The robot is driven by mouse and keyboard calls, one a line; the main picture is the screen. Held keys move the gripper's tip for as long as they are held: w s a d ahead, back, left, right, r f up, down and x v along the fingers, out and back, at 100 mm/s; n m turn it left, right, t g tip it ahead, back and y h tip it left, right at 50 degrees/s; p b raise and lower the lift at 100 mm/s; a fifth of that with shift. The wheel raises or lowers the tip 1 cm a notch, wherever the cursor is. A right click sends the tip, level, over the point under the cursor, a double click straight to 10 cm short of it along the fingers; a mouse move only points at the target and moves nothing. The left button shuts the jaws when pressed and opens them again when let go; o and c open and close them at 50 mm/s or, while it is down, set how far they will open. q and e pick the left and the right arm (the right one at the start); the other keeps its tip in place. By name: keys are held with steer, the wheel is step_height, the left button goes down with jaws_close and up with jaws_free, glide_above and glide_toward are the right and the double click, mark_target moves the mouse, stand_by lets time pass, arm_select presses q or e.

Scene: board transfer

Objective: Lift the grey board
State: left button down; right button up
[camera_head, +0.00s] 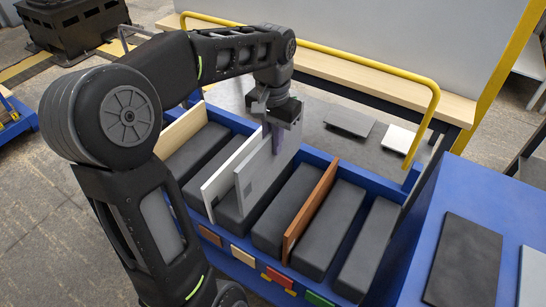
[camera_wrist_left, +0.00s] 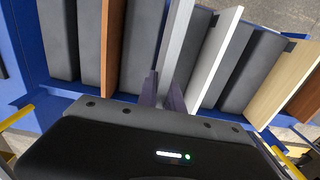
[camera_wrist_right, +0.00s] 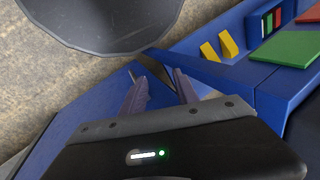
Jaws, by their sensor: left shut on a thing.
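The grey board (camera_head: 262,168) stands upright on edge among dark blocks in the blue rack, just right of a white board (camera_head: 222,178). My left gripper (camera_head: 274,127) is shut on its upper far part, from above. In the left wrist view the grey board (camera_wrist_left: 177,42) runs between the two fingers (camera_wrist_left: 163,92). I cannot tell whether its lower edge is clear of the slot. My right gripper shows only in the right wrist view (camera_wrist_right: 160,92), open and empty, its fingers apart.
A brown-orange board (camera_head: 311,212) and a light wood board (camera_head: 184,128) stand in the same blue rack (camera_head: 400,190). A yellow rail (camera_head: 360,62) runs behind it. A blue table (camera_head: 478,200) with a dark plate (camera_head: 464,262) is at right.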

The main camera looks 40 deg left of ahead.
arm_select(q)
steer(key=shift+r, duration=2)
